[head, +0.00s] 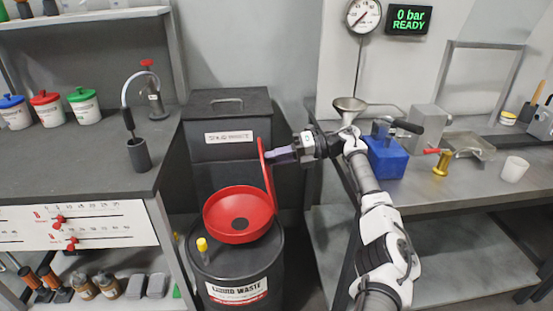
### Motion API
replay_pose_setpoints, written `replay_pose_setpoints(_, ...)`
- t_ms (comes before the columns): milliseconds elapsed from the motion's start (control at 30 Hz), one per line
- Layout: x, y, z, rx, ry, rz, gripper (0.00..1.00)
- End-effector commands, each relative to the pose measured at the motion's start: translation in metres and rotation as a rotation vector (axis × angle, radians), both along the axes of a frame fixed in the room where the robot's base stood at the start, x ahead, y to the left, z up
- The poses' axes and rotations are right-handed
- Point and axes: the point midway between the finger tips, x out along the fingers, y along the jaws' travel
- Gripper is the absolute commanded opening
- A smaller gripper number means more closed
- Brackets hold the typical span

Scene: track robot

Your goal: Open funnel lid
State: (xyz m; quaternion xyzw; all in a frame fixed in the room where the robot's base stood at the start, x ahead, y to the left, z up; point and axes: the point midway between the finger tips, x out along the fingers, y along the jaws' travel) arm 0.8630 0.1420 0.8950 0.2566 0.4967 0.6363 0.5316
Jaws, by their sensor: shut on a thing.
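The red funnel (225,224) sits on top of the black liquid waste drum (240,270). Its red lid (266,175) stands nearly upright on the funnel's right side, seen almost edge-on. The funnel bowl is uncovered, and its dark centre shows. My gripper (281,154) is at the upper right side of the lid, reaching in from the right. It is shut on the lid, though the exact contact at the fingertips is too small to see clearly.
A yellow-capped bottle (203,250) stands on the drum at the funnel's left. A dark lidded bin (230,120) is behind. The left counter (90,160) and right bench (450,190) flank the drum. A blue block (385,158) sits on the bench near my arm.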

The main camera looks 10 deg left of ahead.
Motion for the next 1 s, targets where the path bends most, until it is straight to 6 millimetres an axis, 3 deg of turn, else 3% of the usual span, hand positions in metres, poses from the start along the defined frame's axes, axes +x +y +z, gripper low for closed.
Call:
replay_pose_setpoints(233, 0.001, 0.000, 0.001, 0.003, -0.001, -0.003, 0.00)
replay_pose_setpoints(267, 0.001, 0.000, 0.001, 0.003, -0.001, -0.003, 0.24)
replay_pose_setpoints(433, 0.000, 0.000, 0.001, 0.001, -0.001, -0.002, 0.44)
replay_pose_setpoints(767, 0.000, 0.000, 0.004, 0.000, -0.001, -0.001, 0.44)
replay_pose_setpoints(867, 0.000, 0.000, 0.014, 0.000, -0.002, 0.000, 0.44)
replay_pose_setpoints(1000, 0.000, 0.000, 0.043, 0.000, -0.005, 0.000, 0.44)
